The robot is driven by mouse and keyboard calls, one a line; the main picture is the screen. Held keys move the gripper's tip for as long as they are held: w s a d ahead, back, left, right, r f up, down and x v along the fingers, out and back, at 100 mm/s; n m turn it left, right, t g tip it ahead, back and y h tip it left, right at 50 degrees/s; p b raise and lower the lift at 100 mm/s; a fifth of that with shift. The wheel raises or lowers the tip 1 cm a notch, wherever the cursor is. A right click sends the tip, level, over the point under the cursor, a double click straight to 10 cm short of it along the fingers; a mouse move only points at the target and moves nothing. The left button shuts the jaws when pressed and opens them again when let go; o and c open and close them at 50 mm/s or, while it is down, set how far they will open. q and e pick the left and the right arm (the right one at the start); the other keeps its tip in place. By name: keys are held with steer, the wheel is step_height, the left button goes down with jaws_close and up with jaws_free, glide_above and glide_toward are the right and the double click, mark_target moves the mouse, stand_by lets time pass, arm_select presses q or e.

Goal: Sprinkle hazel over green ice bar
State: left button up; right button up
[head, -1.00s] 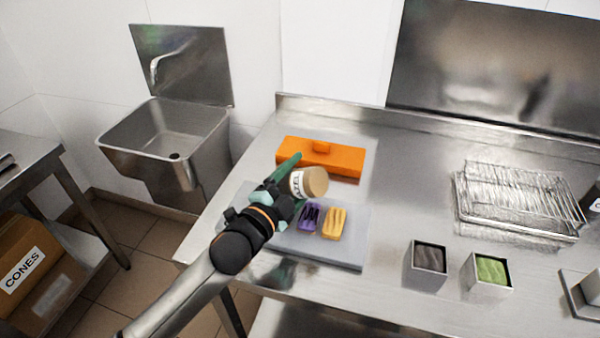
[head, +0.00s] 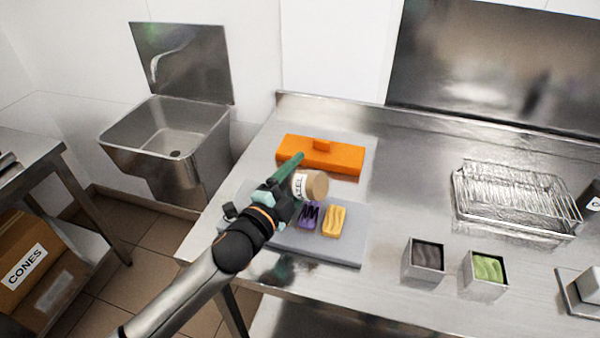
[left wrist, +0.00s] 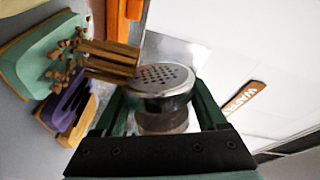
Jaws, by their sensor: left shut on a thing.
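In the left wrist view the shaker's perforated metal lid (left wrist: 160,82) sits between the green fingers (left wrist: 163,112). Brown streaks of hazel (left wrist: 110,60) show beside the lid. The green ice bar (left wrist: 30,65) lies at the left of that view with several brown bits on it. In the head view the bar is hidden behind my gripper and arm. My right gripper is not in view.
A purple bar (head: 308,216) and a yellow bar (head: 334,221) lie on the board. To the right are a dark-filled tub (head: 428,255), a green-filled tub (head: 490,270) and a wire rack (head: 515,200). The steel counter between them is clear.

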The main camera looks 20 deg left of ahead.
arm_select(q)
steer(key=shift+m, duration=1.1)
steer(key=shift+r, duration=0.1)
steer(key=shift+r+m+p, duration=0.3)
steer(key=shift+m+p, duration=0.1)
steer(key=shift+p, duration=0.25)
steer(key=shift+r+m, duration=0.35)
steer(key=shift+m, duration=0.45)
steer(key=shift+r+m, duration=0.5)
steer(key=shift+m, duration=0.6)
steer(key=shift+r, duration=0.1)
step_height(320, 180, up, 3)
steer(key=m, duration=0.4)
steer(key=shift+m, duration=0.3)
